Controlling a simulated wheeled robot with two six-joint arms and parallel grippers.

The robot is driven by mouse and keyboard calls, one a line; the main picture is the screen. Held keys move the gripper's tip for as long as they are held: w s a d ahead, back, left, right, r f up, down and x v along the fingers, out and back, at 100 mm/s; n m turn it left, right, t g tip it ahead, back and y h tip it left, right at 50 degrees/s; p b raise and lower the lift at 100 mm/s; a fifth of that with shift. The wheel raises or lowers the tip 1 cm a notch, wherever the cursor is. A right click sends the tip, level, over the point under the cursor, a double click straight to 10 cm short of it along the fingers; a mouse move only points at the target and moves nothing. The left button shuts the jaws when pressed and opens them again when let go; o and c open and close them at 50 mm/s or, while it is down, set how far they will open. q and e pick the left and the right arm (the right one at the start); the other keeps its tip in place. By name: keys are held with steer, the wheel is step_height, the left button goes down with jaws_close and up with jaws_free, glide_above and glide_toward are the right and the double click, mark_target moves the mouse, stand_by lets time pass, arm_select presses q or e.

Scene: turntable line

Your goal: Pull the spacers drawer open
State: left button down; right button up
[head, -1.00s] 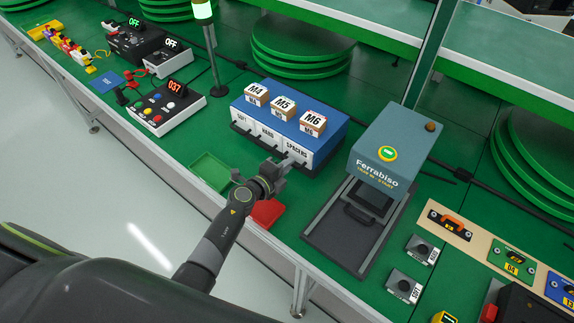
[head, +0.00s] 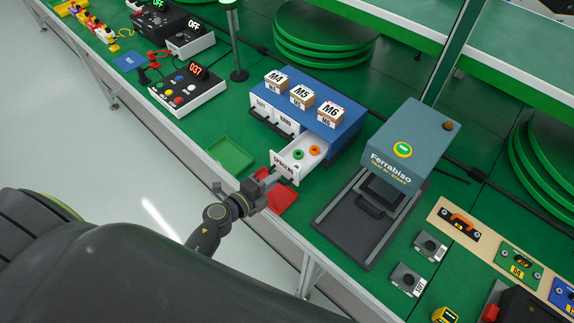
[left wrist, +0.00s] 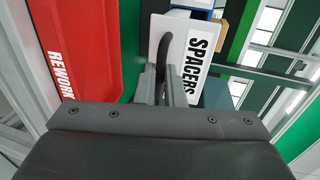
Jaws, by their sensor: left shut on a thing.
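The spacers drawer (head: 291,157) is pulled well out of the front of the blue drawer cabinet (head: 345,130). A green ring and an orange ring lie inside it. My left gripper (head: 270,178) is at the drawer's front, shut on its dark handle. In the left wrist view the SPACERS label (left wrist: 192,62) shows beside the handle (left wrist: 166,52), which runs between the two fingers (left wrist: 164,85). The other two drawers, SOFT and HARD (head: 284,125), are closed. My right gripper is not in view.
A green tray (head: 231,155) lies left of the open drawer. A red REWORK tray (head: 283,198) lies below my left gripper and also shows in the left wrist view (left wrist: 75,50). The grey Ferrabiso machine (head: 404,150) stands to the right. Small boxes M4, M5 and M6 sit on the cabinet.

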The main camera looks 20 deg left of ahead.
arm_select(q)
steer(key=shift+v, duration=0.85)
steer(key=shift+f, duration=0.3)
steer(key=c, duration=1.5)
jaws_free()
steer(key=shift+c, duration=0.2)
steer(key=b+v, duration=0.4)
steer(key=v, duration=1.3)
steer(key=shift+s+r, duration=0.2)
steer(key=shift+s, duration=0.05)
